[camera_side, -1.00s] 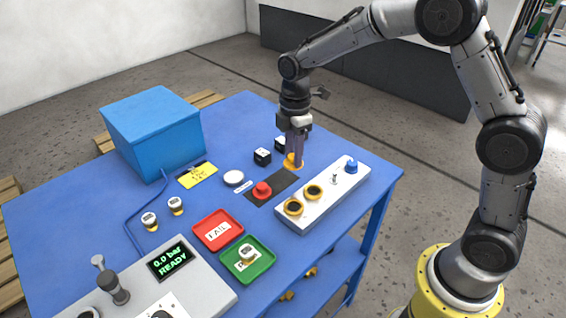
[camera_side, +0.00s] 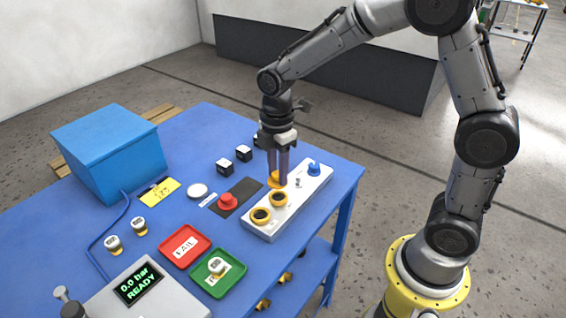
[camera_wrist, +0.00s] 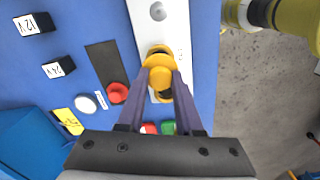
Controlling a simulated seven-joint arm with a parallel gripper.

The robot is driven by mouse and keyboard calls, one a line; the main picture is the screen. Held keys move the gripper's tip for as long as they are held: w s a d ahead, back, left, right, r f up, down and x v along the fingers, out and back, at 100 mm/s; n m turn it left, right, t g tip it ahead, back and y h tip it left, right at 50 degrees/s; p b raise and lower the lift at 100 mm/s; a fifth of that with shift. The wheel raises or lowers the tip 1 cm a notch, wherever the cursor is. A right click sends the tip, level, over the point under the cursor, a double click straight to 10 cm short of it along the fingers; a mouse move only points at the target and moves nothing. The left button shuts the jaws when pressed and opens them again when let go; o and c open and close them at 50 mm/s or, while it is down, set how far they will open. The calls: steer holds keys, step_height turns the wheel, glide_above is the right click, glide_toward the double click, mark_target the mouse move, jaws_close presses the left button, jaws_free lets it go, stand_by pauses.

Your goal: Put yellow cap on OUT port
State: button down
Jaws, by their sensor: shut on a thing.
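My gripper (camera_side: 278,182) is shut on the yellow cap (camera_wrist: 160,77), and its fingers point down. In the side view the yellow cap (camera_side: 273,180) is at the fingertips, over or beside the light valve block (camera_side: 292,205). Whether it touches the block cannot be told. The block has two dark ports with yellow rings, a nearer one (camera_side: 261,215) and a farther one (camera_side: 278,198). In the wrist view the cap lies over the block (camera_wrist: 176,28) and partly hides yellow-ringed ports. No port label is readable, so I cannot tell which is OUT.
A red cap (camera_side: 228,201) sits on a dark mat (camera_side: 244,189). A blue knob (camera_side: 314,168) stands at the block's far end. A red tray (camera_side: 166,252), a green tray (camera_side: 203,283) and a blue box (camera_side: 105,160) are to the left. The table's right edge is close to the block.

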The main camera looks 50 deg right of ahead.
steer(key=shift+f, duration=2.05)
steer(key=shift+f, duration=0.15)
stand_by(0.5)
steer(key=c, duration=0.5)
jaws_free()
steer(key=shift+o, duration=0.3)
steer(key=o, duration=0.4)
steer(key=shift+r, duration=2.5)
